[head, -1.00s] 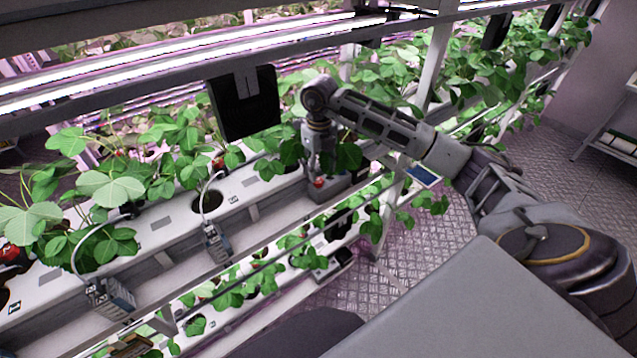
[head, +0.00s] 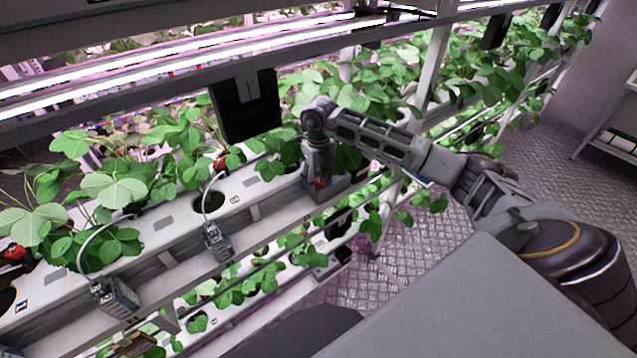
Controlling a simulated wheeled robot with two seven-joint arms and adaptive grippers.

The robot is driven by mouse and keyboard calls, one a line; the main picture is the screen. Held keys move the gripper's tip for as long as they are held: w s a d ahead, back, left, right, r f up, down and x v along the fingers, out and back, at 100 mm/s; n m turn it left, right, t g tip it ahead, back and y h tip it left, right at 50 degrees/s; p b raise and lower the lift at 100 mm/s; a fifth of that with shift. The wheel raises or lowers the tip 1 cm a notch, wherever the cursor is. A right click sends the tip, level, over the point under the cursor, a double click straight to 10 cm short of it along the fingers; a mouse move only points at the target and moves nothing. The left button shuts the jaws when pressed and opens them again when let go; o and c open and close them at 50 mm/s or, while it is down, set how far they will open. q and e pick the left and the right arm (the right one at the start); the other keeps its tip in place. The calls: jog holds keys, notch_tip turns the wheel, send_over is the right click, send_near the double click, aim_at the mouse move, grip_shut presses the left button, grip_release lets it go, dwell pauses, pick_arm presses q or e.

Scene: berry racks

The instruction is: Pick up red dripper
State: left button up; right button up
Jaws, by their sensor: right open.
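A small red piece (head: 320,183), which looks like the red dripper, shows at the front edge of the white planting trough, beside a grey block. My right gripper (head: 319,173) points down right over it, with its fingertips at or just above the red piece. The gripper is open. The fingers are small and dark here, so I cannot tell whether they touch the red piece or stand around it. My left gripper is not in view.
Leafy plants crowd around. A black panel (head: 245,108) hangs left of my right wrist. Light bars run above.

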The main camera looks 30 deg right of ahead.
aim_at(319, 180)
jog(key=shift+c, duration=0.4)
jog(key=c, duration=0.7)
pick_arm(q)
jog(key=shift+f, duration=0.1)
pick_arm(e)
jog(key=shift+r, duration=0.15)
